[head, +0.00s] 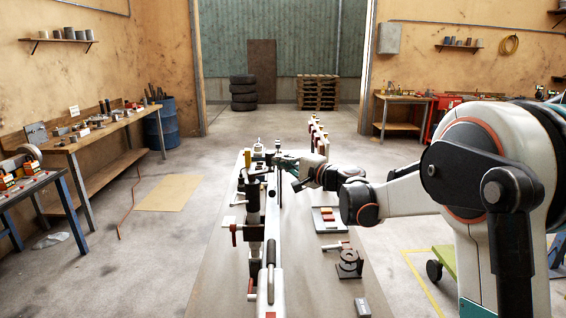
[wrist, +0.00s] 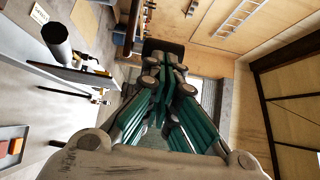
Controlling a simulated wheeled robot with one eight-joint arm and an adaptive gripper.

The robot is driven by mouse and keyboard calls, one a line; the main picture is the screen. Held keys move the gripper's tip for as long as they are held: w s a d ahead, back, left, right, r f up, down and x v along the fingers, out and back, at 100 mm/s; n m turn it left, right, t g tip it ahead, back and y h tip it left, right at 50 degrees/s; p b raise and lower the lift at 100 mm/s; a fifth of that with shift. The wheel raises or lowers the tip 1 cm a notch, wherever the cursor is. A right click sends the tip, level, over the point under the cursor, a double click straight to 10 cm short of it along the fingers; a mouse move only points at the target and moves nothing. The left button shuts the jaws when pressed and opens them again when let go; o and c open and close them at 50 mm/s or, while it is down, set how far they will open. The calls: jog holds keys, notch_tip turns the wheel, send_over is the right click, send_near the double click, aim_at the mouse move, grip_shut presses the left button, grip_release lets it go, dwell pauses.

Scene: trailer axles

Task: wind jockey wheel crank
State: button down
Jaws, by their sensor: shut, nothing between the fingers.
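My gripper (head: 283,161) reaches in from the right over the far part of the long grey bench (head: 315,265). Its fingers are shut with nothing between them; they also show shut in the wrist view (wrist: 165,52). A dark upright post (head: 253,222) with a red-and-white clamp handle (head: 236,233) stands beside the long pale drawbar (head: 268,225). Small fittings (head: 258,148) stand at the far end, just left of my gripper. I cannot tell which of them is the crank, or whether my gripper touches it. A grey tube (wrist: 55,38) shows at upper left in the wrist view.
A wooden workbench (head: 95,135) is at left; open floor lies between.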

jog(key=shift+w+n+g+y, duration=0.3)
jog(key=shift+w+g+y, duration=0.1)
jog(key=shift+y, duration=0.1)
jog(key=w+a+n+g+y+p, duration=0.5)
jog(key=w+a+n+g+p, duration=0.1)
jog(key=a, duration=0.6)
jog(key=shift+w+f+n+g+y, duration=0.2)
jog(key=shift+w+n+g+y, duration=0.35)
jog(key=shift+w+g, duration=1.05)
jog(key=shift+s+d, duration=0.1)
jog(key=shift+s, duration=0.1)
dwell(0.8)
jog(key=s+d, duration=0.2)
jog(key=d, duration=0.9)
jog(key=shift+d, duration=0.25)
